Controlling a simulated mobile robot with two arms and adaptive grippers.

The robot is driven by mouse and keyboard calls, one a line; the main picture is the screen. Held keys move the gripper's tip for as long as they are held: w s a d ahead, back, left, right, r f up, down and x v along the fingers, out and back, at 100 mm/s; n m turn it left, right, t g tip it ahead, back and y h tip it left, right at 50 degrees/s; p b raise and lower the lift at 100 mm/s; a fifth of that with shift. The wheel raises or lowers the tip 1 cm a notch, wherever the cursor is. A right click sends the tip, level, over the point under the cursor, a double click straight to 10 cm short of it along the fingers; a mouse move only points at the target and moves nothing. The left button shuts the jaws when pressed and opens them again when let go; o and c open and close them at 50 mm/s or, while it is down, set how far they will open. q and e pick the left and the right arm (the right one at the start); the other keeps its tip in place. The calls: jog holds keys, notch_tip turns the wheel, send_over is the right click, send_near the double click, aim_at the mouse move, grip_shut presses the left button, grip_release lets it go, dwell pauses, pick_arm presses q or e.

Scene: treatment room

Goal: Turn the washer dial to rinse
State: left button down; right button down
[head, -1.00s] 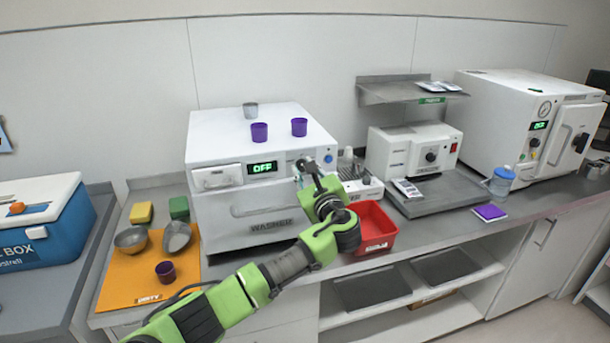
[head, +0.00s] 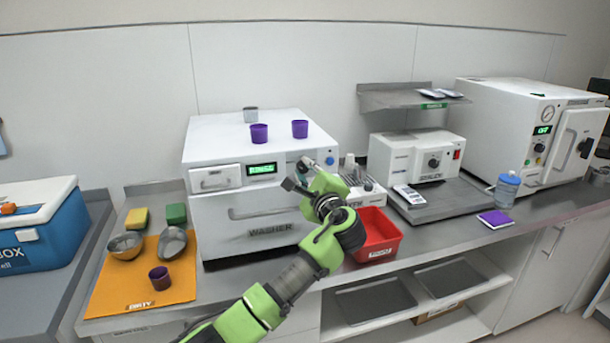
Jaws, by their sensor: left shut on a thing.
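The white washer (head: 220,220) stands on the counter with its door closed and a WASHER label on the front. Its green display (head: 262,169) shows a word that looks like RINSE, in small blurred letters. My left gripper (head: 303,168) is at the right of the control panel, shut on the washer dial. The dial itself is mostly hidden behind the gripper, so its pointer cannot be read. A blue button (head: 330,161) shows just right of the gripper. My right gripper is not in view.
A red bin (head: 378,238) sits close to my left forearm. An orange mat (head: 130,285) with bowls lies at left. A sealer (head: 415,157) and an autoclave (head: 505,125) stand at right.

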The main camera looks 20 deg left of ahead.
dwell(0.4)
pick_arm(q)
jog(key=c, duration=1.8)
grip_release()
